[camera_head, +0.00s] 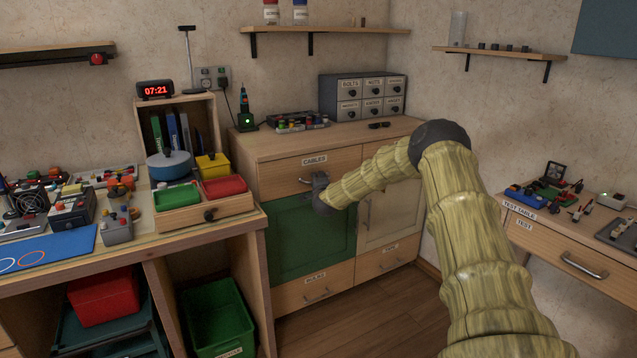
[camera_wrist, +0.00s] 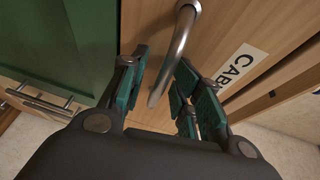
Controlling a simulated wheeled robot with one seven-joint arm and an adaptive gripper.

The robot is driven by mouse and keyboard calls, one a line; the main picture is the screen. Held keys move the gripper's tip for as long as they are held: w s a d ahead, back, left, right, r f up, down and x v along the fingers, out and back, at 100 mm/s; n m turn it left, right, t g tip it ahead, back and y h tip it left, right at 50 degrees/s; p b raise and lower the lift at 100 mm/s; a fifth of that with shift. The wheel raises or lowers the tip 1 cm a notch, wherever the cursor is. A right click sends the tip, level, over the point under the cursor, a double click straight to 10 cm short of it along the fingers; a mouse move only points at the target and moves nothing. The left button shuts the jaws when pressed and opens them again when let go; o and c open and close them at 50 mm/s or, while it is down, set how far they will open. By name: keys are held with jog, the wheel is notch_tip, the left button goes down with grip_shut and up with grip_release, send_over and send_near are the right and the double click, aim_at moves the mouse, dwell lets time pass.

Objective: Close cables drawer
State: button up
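The cables drawer (camera_head: 335,167) is the wooden top drawer of the cabinet, with a CABLES label (camera_head: 314,161) and a curved metal handle (camera_head: 305,181). I cannot tell clearly how far it stands out from the cabinet. My gripper (camera_head: 318,187) is at the handle in the head view, and its dark wrist hides part of the drawer front. In the wrist view my gripper (camera_wrist: 165,92) is open, with its green-padded fingers apart on either side of the metal handle (camera_wrist: 176,55). I see no clear grip on it. The CABLES label (camera_wrist: 238,70) is right of the fingers.
A green cabinet door (camera_head: 305,240) lies below the drawer, beside a pale door (camera_head: 388,212). Lower drawers (camera_head: 318,290) are under them. A cluttered workbench (camera_head: 165,235) stands left, and a test table (camera_head: 570,250) right. Floor shows between.

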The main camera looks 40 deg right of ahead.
jog(key=v, duration=1.2)
dwell(0.6)
